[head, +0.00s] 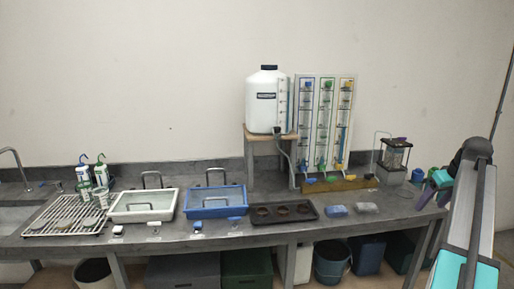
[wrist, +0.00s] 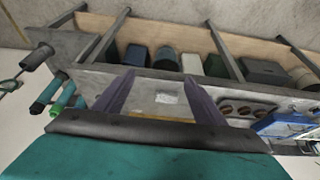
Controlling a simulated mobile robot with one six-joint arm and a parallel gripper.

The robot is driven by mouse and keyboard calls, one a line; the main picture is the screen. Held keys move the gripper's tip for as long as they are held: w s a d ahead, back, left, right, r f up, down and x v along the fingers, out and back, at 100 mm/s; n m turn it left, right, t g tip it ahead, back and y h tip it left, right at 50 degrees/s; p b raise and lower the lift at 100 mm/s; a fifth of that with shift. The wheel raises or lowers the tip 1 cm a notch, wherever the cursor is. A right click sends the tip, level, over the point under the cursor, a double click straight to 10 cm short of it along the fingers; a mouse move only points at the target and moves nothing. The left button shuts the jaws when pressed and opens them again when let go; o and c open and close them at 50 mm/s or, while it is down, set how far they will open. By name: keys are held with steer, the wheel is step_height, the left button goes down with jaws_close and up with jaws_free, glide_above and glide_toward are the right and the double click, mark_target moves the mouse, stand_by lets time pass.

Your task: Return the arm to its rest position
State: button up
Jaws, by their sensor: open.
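My arm (head: 470,230) stands at the right side of the head view, raised in front of the right end of the bench. My gripper (head: 428,190) shows there as small purple fingers near the bench's right end. In the wrist view my gripper (wrist: 160,82) has its two purple fingers spread wide apart, with nothing between them that it holds. A pale patch on the bench shows beyond the gap. The wrist view is tilted, with the bench's legs and under-shelf towards the top.
The grey bench (head: 262,232) carries a drying rack (head: 65,218), a white tray (head: 143,216), a blue tray (head: 215,212), a dark tray (head: 308,210), a white tank (head: 267,105) and a lantern-like device (head: 396,152). The dark tray (wrist: 250,104) also shows in the wrist view. Bins stand underneath.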

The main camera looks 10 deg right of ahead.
steer(key=w+a+f+n+g+y, duration=0.1)
steer(key=w+a+f, duration=0.4)
steer(key=a+f, duration=0.3)
steer(key=w+a+f+n+g+y, duration=0.1)
steer(key=w+a+f, duration=0.3)
steer(key=a+f, duration=0.45)
steer(key=s+a+f+n+g+y, duration=0.1)
steer(key=s+a+f+g, duration=0.1)
steer(key=a+f, duration=0.95)
steer(key=s+a+f+n+g+y, duration=0.1)
steer(key=s+a+f+g, duration=0.1)
steer(key=a+f, duration=0.95)
steer(key=s+a+f+n+g+h, duration=0.1)
steer(key=s+a+f+g, duration=0.2)
steer(key=s+a+f, duration=1.2)
steer(key=s+f+m+h, duration=0.1)
steer(key=s+f, duration=0.1)
steer(key=s, duration=0.5)
steer(key=s+a+f+m, duration=0.1)
steer(key=s+f, duration=0.2)
steer(key=s, duration=0.4)
steer(key=s+a+f+m+g+h, duration=0.1)
steer(key=s+f+m, duration=0.1)
steer(key=s, duration=0.5)
steer(key=shift+a+f+h, duration=0.15)
steer(key=shift+f+h, duration=0.15)
steer(key=shift+f, duration=0.45)
